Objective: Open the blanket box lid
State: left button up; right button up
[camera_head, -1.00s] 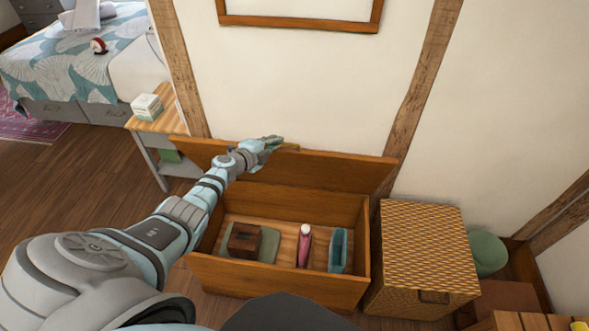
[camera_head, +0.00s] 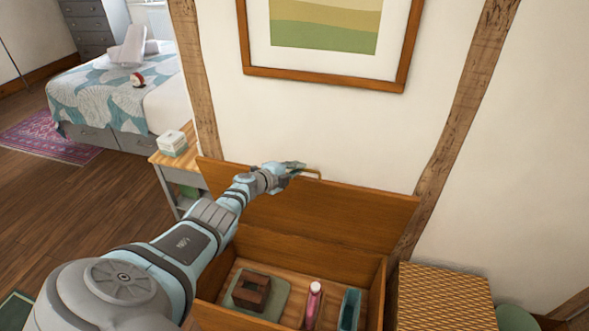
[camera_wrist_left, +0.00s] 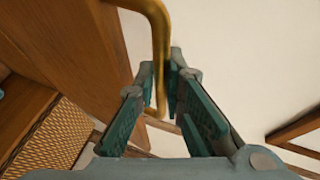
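The wooden blanket box (camera_head: 318,257) stands against the wall, with its lid (camera_head: 320,215) raised steeply at the back and its inside open to view. A brass handle (camera_head: 312,172) sits at the lid's top edge; it shows large in the left wrist view (camera_wrist_left: 158,40). My left gripper (camera_head: 294,168) is at this handle. In the left wrist view its fingers (camera_wrist_left: 162,85) close in on both sides of the brass bar and appear to pinch it. My right gripper is not in view.
Inside the box are a brown block (camera_head: 251,291), a pink bottle (camera_head: 313,304) and a teal item (camera_head: 349,310). A wicker hamper (camera_head: 445,300) stands close on the right, a small side table (camera_head: 170,160) on the left. A framed picture (camera_head: 325,78) hangs above. Floor lies clear at left.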

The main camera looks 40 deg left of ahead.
pick_arm(q)
jog(key=o, duration=0.4)
jog(key=shift+c, duration=0.2)
jog(key=v, duration=0.7)
jog(key=shift+s, duration=0.2)
